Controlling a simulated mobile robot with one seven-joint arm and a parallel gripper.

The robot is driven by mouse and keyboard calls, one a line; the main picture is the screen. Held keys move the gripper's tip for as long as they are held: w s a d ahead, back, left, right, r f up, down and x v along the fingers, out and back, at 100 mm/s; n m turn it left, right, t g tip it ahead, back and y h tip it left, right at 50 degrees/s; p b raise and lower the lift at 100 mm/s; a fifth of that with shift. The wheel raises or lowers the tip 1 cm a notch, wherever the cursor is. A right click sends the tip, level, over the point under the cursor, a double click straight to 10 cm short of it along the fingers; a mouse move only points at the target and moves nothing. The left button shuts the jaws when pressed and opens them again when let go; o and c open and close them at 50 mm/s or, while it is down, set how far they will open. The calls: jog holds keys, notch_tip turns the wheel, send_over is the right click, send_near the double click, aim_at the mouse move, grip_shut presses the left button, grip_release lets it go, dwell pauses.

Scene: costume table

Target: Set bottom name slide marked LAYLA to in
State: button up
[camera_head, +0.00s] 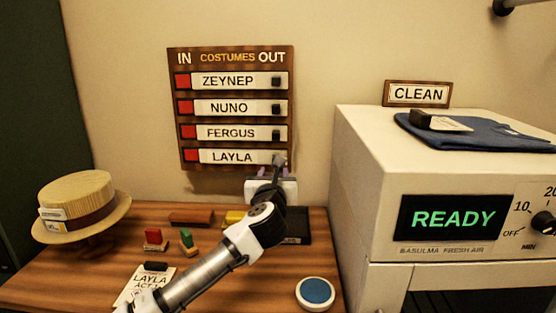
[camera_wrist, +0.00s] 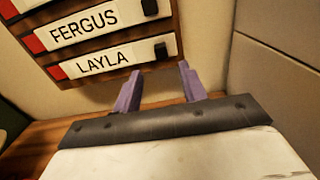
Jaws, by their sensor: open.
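The bottom name slide marked LAYLA (camera_head: 232,157) is the lowest row of the brown IN/OUT board (camera_head: 174,110) on the wall. A red patch (camera_head: 189,156) shows at its left end, and its black knob (camera_wrist: 161,50) is at the right end, on the OUT side. In the head view the knob is largely hidden behind my arm. The slide also shows in the wrist view (camera_wrist: 100,62). My gripper (camera_wrist: 159,72) is open and empty, its two purple fingers pointing at the board just below the knob. I cannot tell whether they touch it.
Slides marked ZEYNEP (camera_head: 230,82), NUNO (camera_head: 228,107) and FERGUS (camera_head: 231,132) sit above, knobs at right. A straw hat (camera_head: 78,195), stamps and a round blue pad (camera_head: 316,292) are on the table. A large cream machine (camera_head: 365,160) stands close at right.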

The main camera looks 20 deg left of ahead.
jog(key=p+x, duration=0.1)
jog(key=x, duration=0.7)
jog(key=shift+w, duration=0.25)
grip_shut()
